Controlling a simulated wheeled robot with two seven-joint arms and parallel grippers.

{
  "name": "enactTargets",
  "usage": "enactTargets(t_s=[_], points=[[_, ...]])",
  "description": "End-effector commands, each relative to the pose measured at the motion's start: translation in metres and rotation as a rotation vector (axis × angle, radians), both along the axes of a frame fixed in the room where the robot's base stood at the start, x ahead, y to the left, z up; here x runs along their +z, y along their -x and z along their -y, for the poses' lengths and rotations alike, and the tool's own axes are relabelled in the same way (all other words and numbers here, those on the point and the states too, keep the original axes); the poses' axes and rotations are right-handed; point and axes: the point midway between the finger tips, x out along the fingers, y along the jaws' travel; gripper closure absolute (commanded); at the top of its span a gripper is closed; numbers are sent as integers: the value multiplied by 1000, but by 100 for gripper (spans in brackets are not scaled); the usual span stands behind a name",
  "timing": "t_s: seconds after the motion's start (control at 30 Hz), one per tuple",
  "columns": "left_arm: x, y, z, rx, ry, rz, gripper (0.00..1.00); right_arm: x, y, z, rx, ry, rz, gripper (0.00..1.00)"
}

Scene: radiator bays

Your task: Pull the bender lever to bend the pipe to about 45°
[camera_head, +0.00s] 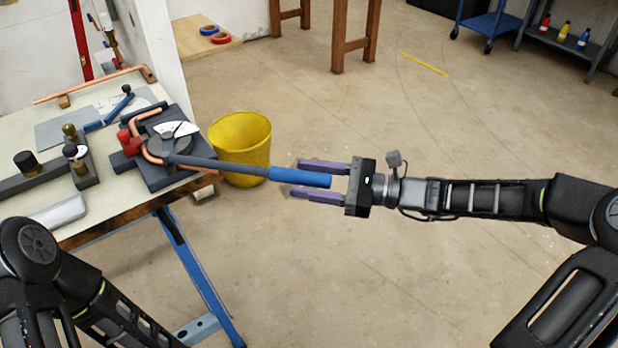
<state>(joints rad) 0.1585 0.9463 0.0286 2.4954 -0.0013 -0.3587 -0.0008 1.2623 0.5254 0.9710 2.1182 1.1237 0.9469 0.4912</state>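The bender (165,145) is a dark block with a round former and a white dial, fixed at the right edge of the workbench. An orange copper pipe (148,152) passes through it and looks curved around the former; its exact angle is hard to tell. The bender lever (225,166) is a long dark rod with a blue grip, sticking out rightward past the bench edge. My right gripper (296,179) is open, its purple fingers on either side of the blue grip's end. Contact cannot be told. My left arm shows at the lower left; its gripper is out of view.
The workbench (110,210) carries dark fittings, a red clamp knob (128,142) and another long copper pipe (90,87) at the back. A yellow bucket (241,140) stands on the floor behind the lever. The floor right of the bench is largely clear.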

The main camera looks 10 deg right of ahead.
Motion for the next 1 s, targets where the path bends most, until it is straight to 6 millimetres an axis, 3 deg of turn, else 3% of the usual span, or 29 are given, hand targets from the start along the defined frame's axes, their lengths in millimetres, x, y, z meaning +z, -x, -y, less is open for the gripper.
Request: enactTargets(t_s=[0.57, 1.0], points=[[0, 0, 0, 0, 0, 0, 51, 0, 0, 0, 0, 0, 0, 99], [0, 0, 0, 0, 0, 0, 51, 0, 0, 0, 0, 1, 0, 100]])
